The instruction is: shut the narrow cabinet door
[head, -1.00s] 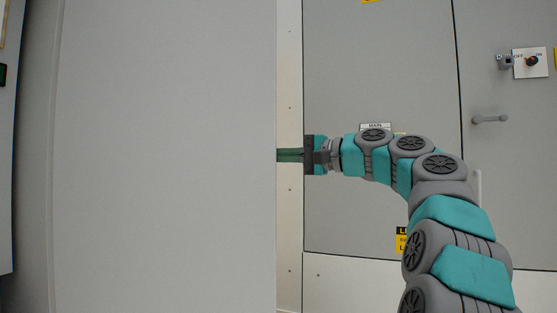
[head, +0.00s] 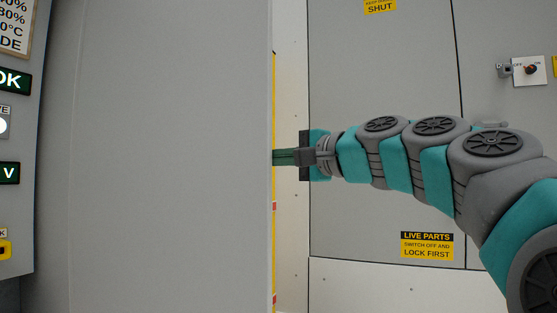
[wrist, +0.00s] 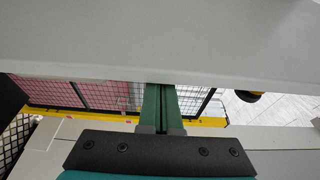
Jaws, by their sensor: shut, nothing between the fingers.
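A large plain grey panel (head: 165,160), which looks like the narrow cabinet door, fills the left half of the head view. It stands open, its free edge upright near the middle of the picture. My gripper (head: 284,157) reaches in from the right at that edge; its green fingers are together and empty. Their tips are hidden behind the panel. In the wrist view the panel (wrist: 150,35) spans the top, and my gripper's fingers (wrist: 160,105) run up to its lower edge and out of sight. Whether they touch it is unclear.
A wide grey cabinet (head: 380,60) with a black-and-yellow warning label (head: 427,246) and a switch plate (head: 530,70) stands behind my arm. A control panel (head: 15,150) is at the far left. The wrist view shows mesh fencing (wrist: 95,95) and a yellow rail (wrist: 70,115) beyond.

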